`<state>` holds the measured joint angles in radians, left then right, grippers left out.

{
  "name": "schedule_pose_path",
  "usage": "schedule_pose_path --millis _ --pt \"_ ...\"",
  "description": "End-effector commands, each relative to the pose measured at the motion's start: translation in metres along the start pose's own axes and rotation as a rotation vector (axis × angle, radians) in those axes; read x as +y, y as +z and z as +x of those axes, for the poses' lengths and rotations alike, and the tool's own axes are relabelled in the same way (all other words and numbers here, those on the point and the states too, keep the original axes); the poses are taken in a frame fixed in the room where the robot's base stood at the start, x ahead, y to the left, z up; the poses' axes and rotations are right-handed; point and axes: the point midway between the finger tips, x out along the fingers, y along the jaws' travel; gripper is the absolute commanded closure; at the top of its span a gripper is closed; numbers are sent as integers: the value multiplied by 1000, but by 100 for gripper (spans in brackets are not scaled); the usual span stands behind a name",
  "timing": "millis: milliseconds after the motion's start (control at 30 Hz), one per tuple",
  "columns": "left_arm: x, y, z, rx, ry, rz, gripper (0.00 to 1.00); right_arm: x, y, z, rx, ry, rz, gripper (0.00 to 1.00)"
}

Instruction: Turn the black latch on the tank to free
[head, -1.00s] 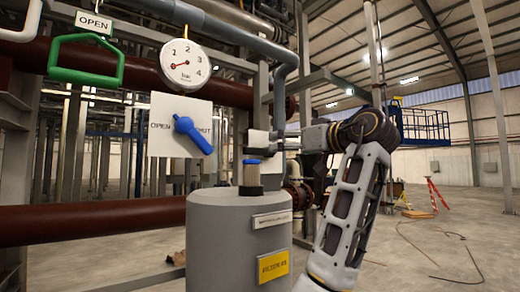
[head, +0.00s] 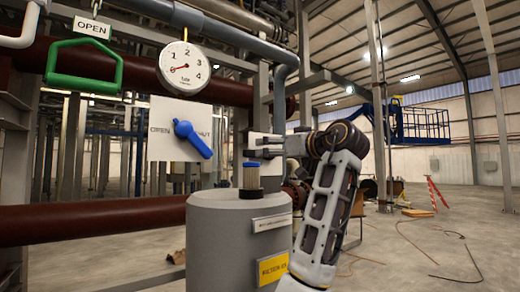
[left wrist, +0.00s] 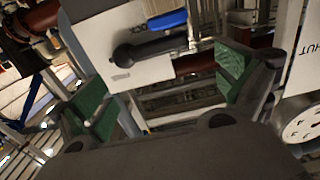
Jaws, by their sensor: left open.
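A grey tank (head: 222,232) with a yellow label stands at the bottom centre of the head view. In the left wrist view, a black latch (left wrist: 150,48) lies across a pale plate (left wrist: 95,40), beside a blue bar (left wrist: 168,20). The latch is not clear in the head view. My left gripper (head: 247,147) is above and behind the tank top, its fingers pointing left. In the left wrist view my left gripper (left wrist: 165,95) is open with green pads; the plate shows beyond the gap, with nothing held. My right gripper is out of view.
A blue-capped fitting (head: 251,177) stands on the tank top. Left of it are a white OPEN/SHUT panel with a blue handle (head: 192,139), a round gauge (head: 184,68) and a green handle (head: 84,66). A thick red-brown pipe (head: 90,219) runs behind the tank.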

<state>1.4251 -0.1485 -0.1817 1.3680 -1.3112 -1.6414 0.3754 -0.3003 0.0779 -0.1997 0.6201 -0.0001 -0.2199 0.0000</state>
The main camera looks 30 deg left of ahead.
Motion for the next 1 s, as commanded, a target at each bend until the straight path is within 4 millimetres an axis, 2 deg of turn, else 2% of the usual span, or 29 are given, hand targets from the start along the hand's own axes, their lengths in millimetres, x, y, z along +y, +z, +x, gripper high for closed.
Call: schedule_pose_path --millis 300,533,733,1000 --pt "0 -2 43 0 0 1 0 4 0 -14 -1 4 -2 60" --pt "0 -1 69 0 -1 2 0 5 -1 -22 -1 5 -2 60" --pt "1 0 79 -1 1 1 0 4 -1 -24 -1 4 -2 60" --pt "1 0 81 0 1 1 0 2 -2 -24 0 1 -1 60"
